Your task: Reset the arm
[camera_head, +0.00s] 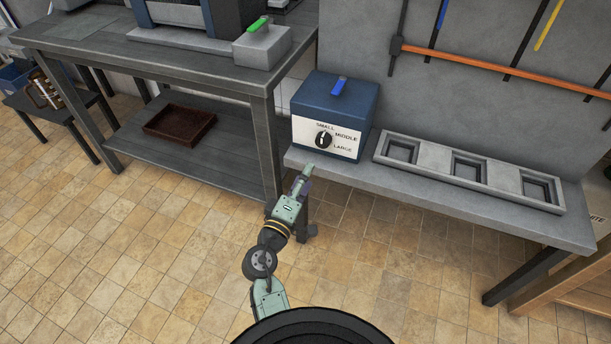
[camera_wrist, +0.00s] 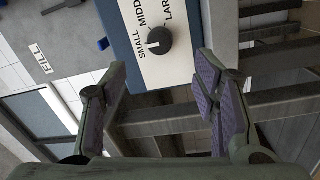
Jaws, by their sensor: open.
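My gripper (camera_head: 306,176) is at the end of my arm, just in front of the left end of the grey bench. In the wrist view my gripper (camera_wrist: 155,100) shows two purple-padded fingers spread apart with nothing between them. The blue box (camera_head: 334,110) with a white front panel stands on the bench beyond the gripper. Its black dial (camera_head: 323,140) is ringed by the words SMALL, MIDDLE and LARGE. The dial also shows in the wrist view (camera_wrist: 158,41), past the fingertips, and I see no contact with it. A blue lever (camera_head: 339,87) sits on top of the box.
The grey bench (camera_head: 400,178) carries a tray with three square recesses (camera_head: 480,182). At left, a dark table (camera_head: 150,62) holds a grey box with a green lever (camera_head: 262,46), and a brown tray (camera_head: 180,127) lies on its lower shelf. The tiled floor at lower left is clear.

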